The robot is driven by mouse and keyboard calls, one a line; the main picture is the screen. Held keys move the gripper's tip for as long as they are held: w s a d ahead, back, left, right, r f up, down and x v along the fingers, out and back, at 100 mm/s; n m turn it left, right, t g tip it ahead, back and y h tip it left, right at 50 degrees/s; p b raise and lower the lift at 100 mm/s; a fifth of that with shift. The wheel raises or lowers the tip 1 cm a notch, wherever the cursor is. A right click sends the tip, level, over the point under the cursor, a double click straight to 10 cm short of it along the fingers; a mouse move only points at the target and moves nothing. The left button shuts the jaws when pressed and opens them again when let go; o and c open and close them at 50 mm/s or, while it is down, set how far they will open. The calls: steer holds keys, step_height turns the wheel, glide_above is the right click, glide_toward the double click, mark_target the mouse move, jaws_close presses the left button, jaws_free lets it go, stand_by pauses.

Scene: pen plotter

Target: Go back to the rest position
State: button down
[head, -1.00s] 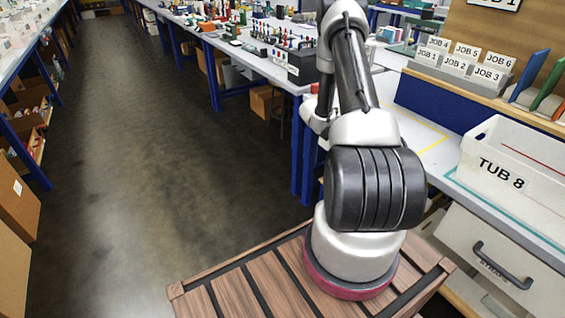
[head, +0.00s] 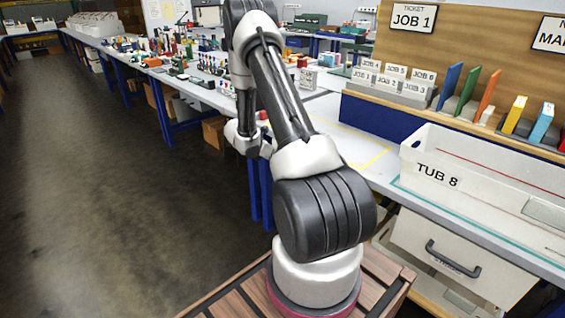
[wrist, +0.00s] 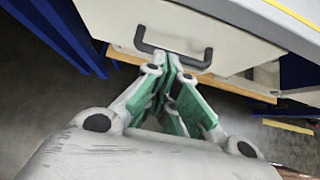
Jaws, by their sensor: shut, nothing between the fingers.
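My gripper (wrist: 175,78) shows in the wrist view with its green-padded fingers together and nothing between them. Ahead of it in that view is a pale drawer front (wrist: 205,35) with a dark handle; the gripper looks apart from it, though the gap is hard to judge. In the head view my arm stands folded on its base, left of the bench, and the gripper itself is hidden behind or below the arm.
A white tub labelled TUB 8 (head: 470,175) stands on the bench at the right, above a drawer with a dark handle (head: 453,259). Ticket holders (head: 392,85) and coloured boards line the shelf behind. Blue bench legs (head: 261,190) stand close by my arm. The floor at left (head: 90,200) is clear.

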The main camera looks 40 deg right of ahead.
steer(key=shift+v, duration=0.9)
steer(key=s+a+r+m+g+y, duration=0.1)
steer(key=s+a+r+m+g, duration=0.15)
steer(key=s+r+m, duration=0.45)
steer(key=s+a+r+m+g+y, duration=0.1)
steer(key=s+r+m+g+y, duration=0.2)
steer(key=s, duration=0.6)
steer(key=s+a+r+m+t+y, duration=0.1)
steer(key=s+a+r+m+t, duration=0.1)
steer(key=s+a+r, duration=0.3)
steer(key=s+a+r+m+t+y, duration=0.2)
steer(key=s+a+r+m+t, duration=0.1)
steer(key=a+r, duration=0.6)
steer(key=s+a+r+m+t+y, duration=0.2)
steer(key=s+a+r+m+t, duration=0.1)
steer(key=s+a+r, duration=0.4)
step_height(320, 180, up, 3)
steer(key=shift+a+r+t, duration=0.15)
steer(key=shift+a+t, duration=0.45)
steer(key=shift+t, duration=0.15)
